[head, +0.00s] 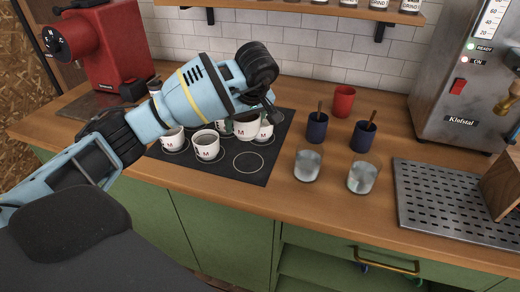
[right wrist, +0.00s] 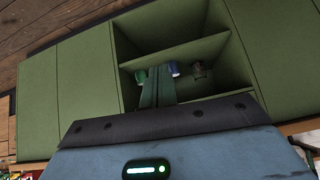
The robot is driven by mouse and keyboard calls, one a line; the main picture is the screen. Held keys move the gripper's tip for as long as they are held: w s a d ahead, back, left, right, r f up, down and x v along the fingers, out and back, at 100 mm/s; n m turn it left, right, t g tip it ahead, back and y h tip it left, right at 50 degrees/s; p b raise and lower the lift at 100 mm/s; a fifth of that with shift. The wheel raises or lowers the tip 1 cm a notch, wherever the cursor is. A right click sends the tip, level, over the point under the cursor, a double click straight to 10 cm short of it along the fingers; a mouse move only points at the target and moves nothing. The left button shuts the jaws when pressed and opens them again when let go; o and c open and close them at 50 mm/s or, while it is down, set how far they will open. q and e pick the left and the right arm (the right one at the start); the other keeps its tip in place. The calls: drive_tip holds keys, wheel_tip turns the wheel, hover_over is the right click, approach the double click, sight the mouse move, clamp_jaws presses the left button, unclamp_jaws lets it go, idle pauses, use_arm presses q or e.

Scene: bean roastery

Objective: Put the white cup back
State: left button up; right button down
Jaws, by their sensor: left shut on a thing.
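My left gripper (head: 262,108) comes in from the left above the black mat (head: 205,173). It is shut on a white cup (head: 246,128), which is partly hidden under the fingers. The held cup seems just above the mat; its exact height is unclear. Several similar white cups with dark marks stand on the mat, including one at the front (head: 207,147) and one at the left (head: 173,139). An empty ringed spot (head: 249,162) shows at the mat's front right. In the right wrist view my right gripper (right wrist: 157,88) points at an open green cabinet; its finger gap is unclear.
Two glasses (head: 307,166), two dark blue cups with sticks (head: 317,128) and a red cup (head: 343,101) stand right of the mat. A metal drip tray (head: 445,209) and steel machine (head: 455,95) are farther right. A red grinder (head: 95,47) stands at the left.

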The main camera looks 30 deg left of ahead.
use_arm(q)
drive_tip(key=shift+w, duration=0.5)
drive_tip(key=shift+s+f, duration=0.2)
drive_tip(key=shift+s, duration=0.05)
wheel_tip(320, 180, down, 5)
drive_tip(key=shift+f, duration=0.35)
use_arm(e)
drive_tip(key=shift+s+d+f, duration=0.15)
drive_tip(key=shift+s+f, duration=0.05)
drive_tip(key=shift+s, duration=0.1)
use_arm(q)
drive_tip(key=shift+f, duration=0.25)
wheel_tip(320, 180, down, 3)
drive_tip(key=shift+f, duration=0.15)
